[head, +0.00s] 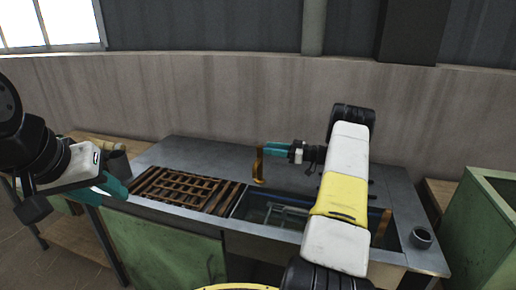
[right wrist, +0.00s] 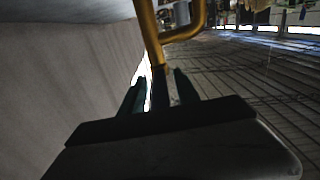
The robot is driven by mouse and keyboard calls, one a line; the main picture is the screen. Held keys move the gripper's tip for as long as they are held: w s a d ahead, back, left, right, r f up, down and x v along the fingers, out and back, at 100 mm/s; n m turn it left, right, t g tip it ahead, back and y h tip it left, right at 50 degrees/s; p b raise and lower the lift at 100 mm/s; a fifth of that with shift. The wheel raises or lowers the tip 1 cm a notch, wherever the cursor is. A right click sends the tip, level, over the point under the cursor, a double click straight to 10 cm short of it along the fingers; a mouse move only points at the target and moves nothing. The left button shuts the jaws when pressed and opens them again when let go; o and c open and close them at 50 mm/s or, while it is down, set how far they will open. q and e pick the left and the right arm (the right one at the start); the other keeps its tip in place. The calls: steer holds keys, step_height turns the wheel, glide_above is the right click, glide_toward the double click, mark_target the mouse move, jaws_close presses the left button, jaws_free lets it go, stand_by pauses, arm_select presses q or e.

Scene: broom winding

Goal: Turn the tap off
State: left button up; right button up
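The brass-coloured tap (head: 258,168) stands at the back left edge of the sink (head: 283,215). It also shows in the right wrist view (right wrist: 150,35), with its bent spout to the right. My right gripper (head: 272,150) points left at the upper part of the tap. In the right wrist view its two teal fingers (right wrist: 160,92) are apart, with the tap's lower visible end and a dark piece between them; contact is not clear. My left gripper (head: 114,188) hangs at the left, away from the tap; its finger opening is unclear. I cannot make out running water.
A brown slatted rack (head: 185,190) lies on the metal counter (head: 190,150) left of the sink. A dark cup (head: 421,238) stands at the counter's right. A green cabinet (head: 480,225) is at far right. My right arm hides part of the sink.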

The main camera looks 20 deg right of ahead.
steer(key=v, duration=0.7)
steer(key=shift+s+d, duration=0.25)
steer(key=shift+d, duration=0.05)
